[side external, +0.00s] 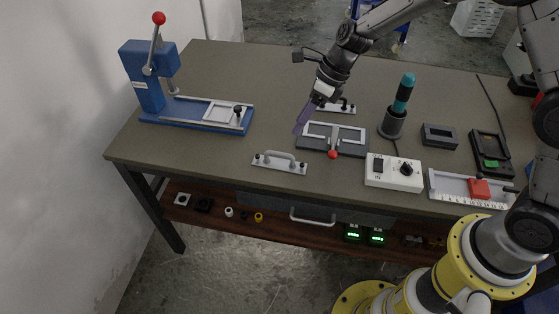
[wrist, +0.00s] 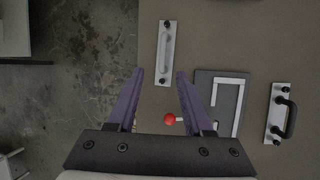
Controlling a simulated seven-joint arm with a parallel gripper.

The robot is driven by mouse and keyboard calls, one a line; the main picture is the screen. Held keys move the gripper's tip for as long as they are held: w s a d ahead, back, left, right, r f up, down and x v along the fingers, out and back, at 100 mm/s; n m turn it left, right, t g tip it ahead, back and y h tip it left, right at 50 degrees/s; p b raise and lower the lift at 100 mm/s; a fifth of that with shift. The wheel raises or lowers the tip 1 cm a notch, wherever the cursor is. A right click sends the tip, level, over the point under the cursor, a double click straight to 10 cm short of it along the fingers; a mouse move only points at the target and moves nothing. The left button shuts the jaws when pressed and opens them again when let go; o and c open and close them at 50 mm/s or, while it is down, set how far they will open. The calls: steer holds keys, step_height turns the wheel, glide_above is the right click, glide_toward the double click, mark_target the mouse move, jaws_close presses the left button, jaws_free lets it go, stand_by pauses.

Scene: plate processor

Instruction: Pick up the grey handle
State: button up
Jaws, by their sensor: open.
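The grey handle (side external: 281,156) is a bar on a light plate with dark knobs at its ends, lying on the table near its front edge. In the wrist view the grey handle (wrist: 166,50) runs up the picture, ahead of the fingertips. My gripper (side external: 299,130) has purple fingers and is above the table, behind and to the right of the handle in the side view. In the wrist view my gripper (wrist: 159,73) is open and empty, its fingertips on either side of the line of the handle's lower end. The height gap cannot be told exactly.
A grey frame fixture with a red knob (side external: 332,154) lies right of the handle. A black handle on a plate (wrist: 289,113) is beyond it. A blue press (side external: 150,85) stands left; a white switch box (side external: 394,181) and soldering iron stand (side external: 392,124) stand right.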

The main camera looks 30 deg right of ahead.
mark_target(279, 154)
steer(key=x, duration=0.7)
steer(key=shift+a+f, duration=0.15)
steer(key=shift+f, duration=0.15)
steer(key=shift+w+x, duration=0.15)
steer(key=shift+x, duration=1.2)
steer(key=shift+w+x, duration=0.15)
steer(key=shift+x, duration=1.25)
steer(key=shift+d, duration=0.25)
jaws_close()
